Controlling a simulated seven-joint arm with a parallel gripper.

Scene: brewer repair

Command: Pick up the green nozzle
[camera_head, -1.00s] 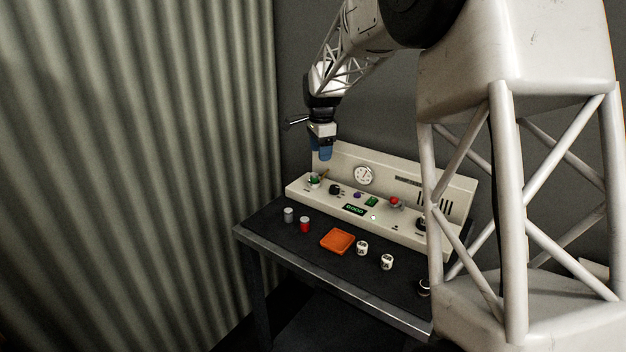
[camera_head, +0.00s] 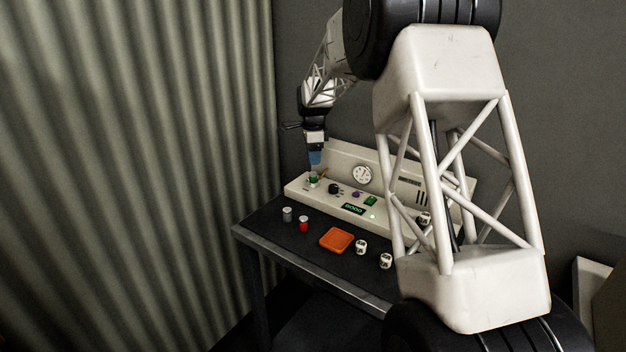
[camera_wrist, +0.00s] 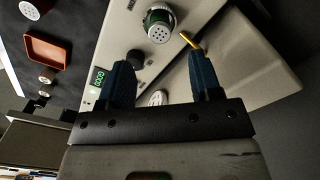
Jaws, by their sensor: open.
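The green nozzle (camera_head: 313,178) sits at the left end of the cream brewer panel (camera_head: 345,196). In the wrist view the green nozzle (camera_wrist: 158,24) has a white perforated face and lies beyond the fingertips, roughly between their lines. A brass-coloured lever (camera_wrist: 191,44) sticks out beside it. My gripper (camera_head: 315,163) points down just above the green nozzle in the head view. In the wrist view my gripper (camera_wrist: 162,72) shows two blue fingers spread apart with nothing between them.
An orange tray (camera_head: 337,240), a grey cylinder (camera_head: 287,214), a red cylinder (camera_head: 304,224) and two white cylinders (camera_head: 361,247) stand on the dark table in front of the panel. A dial gauge (camera_head: 362,175) is on the backboard, close to my gripper's right.

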